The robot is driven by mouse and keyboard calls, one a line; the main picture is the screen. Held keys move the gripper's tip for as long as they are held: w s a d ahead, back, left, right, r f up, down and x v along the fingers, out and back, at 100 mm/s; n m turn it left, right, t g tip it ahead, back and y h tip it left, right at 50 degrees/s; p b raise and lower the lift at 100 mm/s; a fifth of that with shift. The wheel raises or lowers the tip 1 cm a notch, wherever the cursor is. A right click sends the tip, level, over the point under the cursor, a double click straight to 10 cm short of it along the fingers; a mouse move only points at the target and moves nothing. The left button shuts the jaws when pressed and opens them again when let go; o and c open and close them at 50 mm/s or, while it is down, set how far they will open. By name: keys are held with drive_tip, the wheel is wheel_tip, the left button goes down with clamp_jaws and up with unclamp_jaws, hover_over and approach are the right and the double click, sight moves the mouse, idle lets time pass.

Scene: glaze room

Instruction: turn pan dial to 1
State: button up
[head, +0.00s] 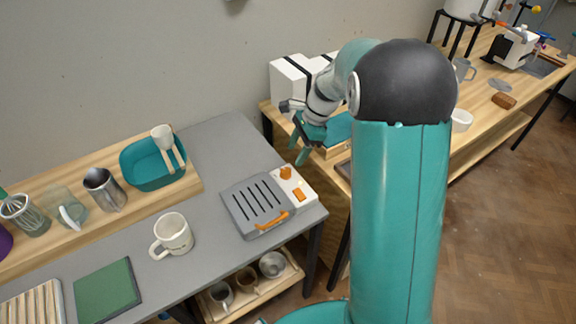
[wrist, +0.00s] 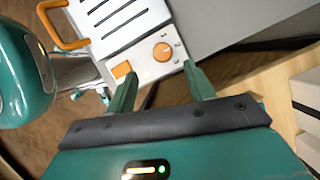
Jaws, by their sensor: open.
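The grey slotted pan (head: 255,206) sits on the grey counter, with an orange handle at its front. Its white control panel (head: 303,183) is on the right end. The round orange dial (wrist: 162,52) is on this panel, with small marks around it and a light pointer line; I cannot read its setting surely. It also shows in the head view (head: 286,173). A squarer orange switch (wrist: 122,70) sits beside it. My gripper (head: 301,154) is open and empty, above the panel. In the wrist view its two fingers (wrist: 160,82) point toward the panel, apart from the dial.
A white mug (head: 173,234) stands left of the pan. A teal basin (head: 152,163) is on the wooden shelf behind. A green board (head: 107,291) lies at the front left. A wooden bench (head: 480,110) with white boxes (head: 291,82) stands to the right. The counter behind the pan is clear.

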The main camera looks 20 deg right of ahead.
sight(286, 170)
drive_tip(key=x, duration=0.7)
drive_tip(key=shift+w+f, duration=0.2)
drive_tip(key=shift+f, duration=0.2)
drive_tip(key=c, duration=1)
